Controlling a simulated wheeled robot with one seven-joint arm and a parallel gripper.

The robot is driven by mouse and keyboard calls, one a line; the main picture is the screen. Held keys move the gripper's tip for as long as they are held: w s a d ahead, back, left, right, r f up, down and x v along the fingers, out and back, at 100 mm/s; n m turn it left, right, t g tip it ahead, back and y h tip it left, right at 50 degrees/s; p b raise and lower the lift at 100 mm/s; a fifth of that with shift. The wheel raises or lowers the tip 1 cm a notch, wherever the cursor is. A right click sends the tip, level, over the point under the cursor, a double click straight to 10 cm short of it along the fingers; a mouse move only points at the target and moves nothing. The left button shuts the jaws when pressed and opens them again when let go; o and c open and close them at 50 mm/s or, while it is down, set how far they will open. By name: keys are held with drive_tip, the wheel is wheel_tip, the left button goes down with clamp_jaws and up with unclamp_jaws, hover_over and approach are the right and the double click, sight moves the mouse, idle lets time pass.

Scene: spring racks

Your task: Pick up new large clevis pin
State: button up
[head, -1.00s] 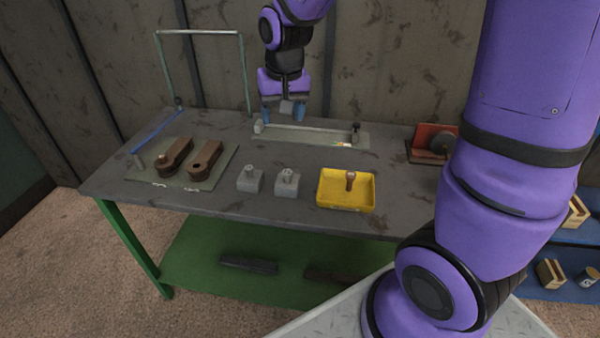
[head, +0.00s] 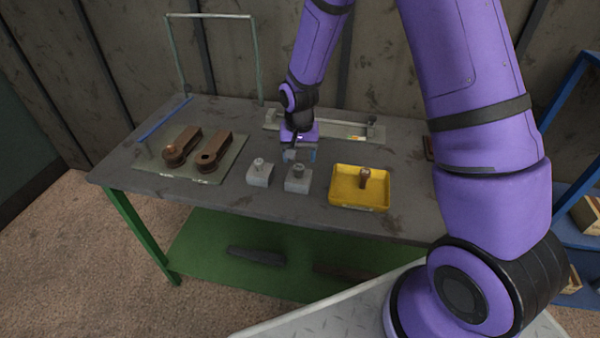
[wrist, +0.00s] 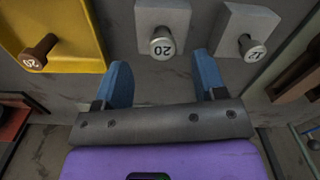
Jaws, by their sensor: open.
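The new large clevis pin (wrist: 162,44), silver with "20" on its head, stands upright in a grey block (wrist: 150,17). In the head view this pin (head: 298,168) is in the right-hand of two grey blocks. A smaller silver pin (wrist: 250,47), seemingly marked "12", stands in the other block (head: 260,177). My gripper (wrist: 162,75) is open and empty. Its blue fingers point toward the large pin, one to each side in the wrist view, and do not touch it. In the head view my gripper (head: 300,155) is just behind that block.
A yellow tray (head: 345,204) right of the blocks holds a rusty brown pin (wrist: 40,52), also marked "20". Brown clevis parts (head: 213,152) lie on a mat at the left. A long metal fixture (head: 350,130) lies behind my gripper. The table front is clear.

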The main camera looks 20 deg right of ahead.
sight(299, 167)
drive_tip(key=shift+w+d+f, duration=0.1)
drive_tip(key=shift+w+f, duration=0.1)
drive_tip(key=shift+f, duration=1.5)
drive_tip(key=shift+w+f, duration=0.2)
drive_tip(key=shift+f, duration=1.45)
drive_tip(key=c, duration=1.1)
drive_tip(key=shift+r, duration=0.15)
